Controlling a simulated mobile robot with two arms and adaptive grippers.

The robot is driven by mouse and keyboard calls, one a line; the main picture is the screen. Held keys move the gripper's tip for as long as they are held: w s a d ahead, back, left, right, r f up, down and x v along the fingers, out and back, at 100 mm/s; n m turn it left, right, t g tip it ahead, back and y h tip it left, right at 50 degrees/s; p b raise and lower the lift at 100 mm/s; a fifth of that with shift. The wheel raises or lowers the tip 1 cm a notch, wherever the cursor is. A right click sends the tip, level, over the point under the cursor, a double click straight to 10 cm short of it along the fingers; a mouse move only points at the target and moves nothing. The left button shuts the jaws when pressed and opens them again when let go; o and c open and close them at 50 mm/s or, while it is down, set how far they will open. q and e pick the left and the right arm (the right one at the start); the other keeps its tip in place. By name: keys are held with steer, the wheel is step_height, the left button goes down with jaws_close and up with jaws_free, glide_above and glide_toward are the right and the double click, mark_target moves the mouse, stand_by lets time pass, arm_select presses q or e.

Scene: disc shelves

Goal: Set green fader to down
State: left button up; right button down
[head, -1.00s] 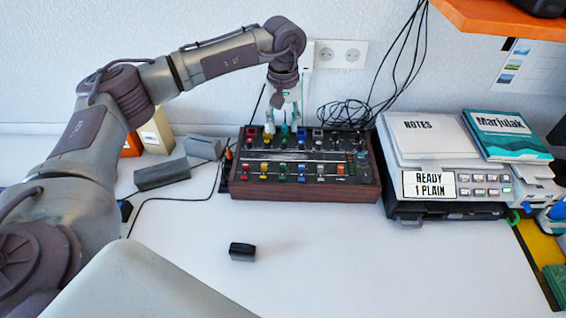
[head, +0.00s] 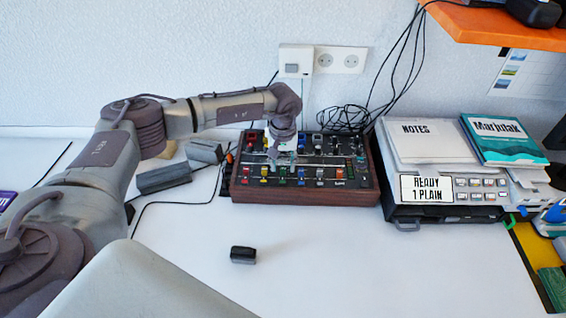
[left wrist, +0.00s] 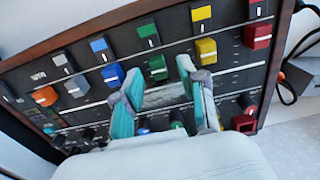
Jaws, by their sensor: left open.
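The mixer panel (head: 371,190) is dark with a wooden frame and has a row of coloured fader caps. The green fader (left wrist: 157,67) shows in the left wrist view between the yellow fader (left wrist: 206,51) and the blue fader (left wrist: 113,76). My left gripper (head: 283,159) is open over the middle of the panel. In the left wrist view its teal-tipped fingers (left wrist: 157,75) are spread, with the green cap between and just beyond their tips; contact cannot be told. The fingers cover part of the panel. My right gripper is not in view.
A small black block (head: 243,254) lies on the table in front. Grey blocks (head: 164,177) and a cable lie left of the panel. A device with a "READY 1 PLAIN" display (head: 427,188) stands to the right. The front table is mostly clear.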

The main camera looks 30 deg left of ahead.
arm_select(q)
steer(key=shift+f, duration=0.35)
jaws_close()
steer(key=shift+s+f+b, duration=0.1)
steer(key=shift+f+b, duration=0.1)
steer(key=shift+b, duration=0.3)
steer(key=shift+s+d+r, duration=0.15)
steer(key=shift+r, duration=0.1)
jaws_free()
